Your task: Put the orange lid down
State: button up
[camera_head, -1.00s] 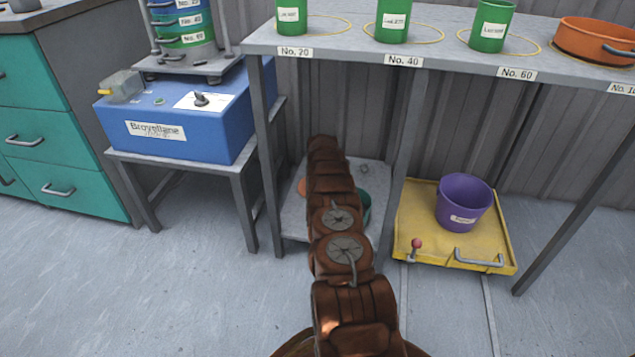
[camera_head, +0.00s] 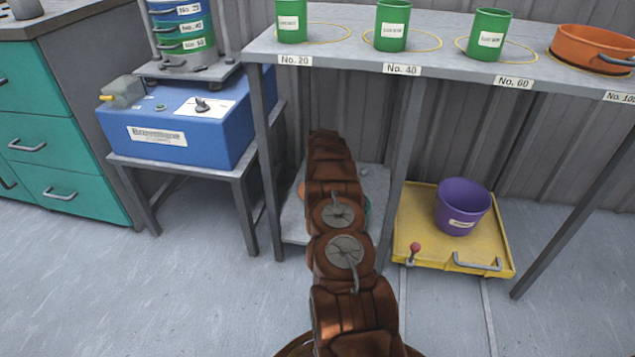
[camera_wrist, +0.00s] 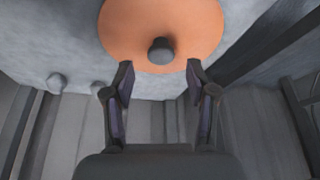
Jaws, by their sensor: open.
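The orange lid (camera_wrist: 135,30) is a flat disc with a dark round knob (camera_wrist: 161,51) in the wrist view. It lies on the grey low shelf (camera_wrist: 60,40). In the head view only a sliver of orange (camera_head: 302,190) shows on the low shelf, left of my arm, which hides the rest. My gripper (camera_wrist: 160,68) is open and empty in the wrist view. Its two fingertips are on either side of the knob and a little short of it, apart from it as far as I can see. My gripper is hidden behind my arm in the head view.
Table legs (camera_head: 267,160) frame that shelf. A yellow tray (camera_head: 412,225) with a purple bucket (camera_head: 463,203) stands right. Green cups (camera_head: 391,30) and an orange pan (camera_head: 590,45) are above.

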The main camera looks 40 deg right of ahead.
jog(key=p+v, duration=0.2)
jog(key=v, duration=0.6)
jog(key=shift+w+f, duration=0.1)
dwell(0.5)
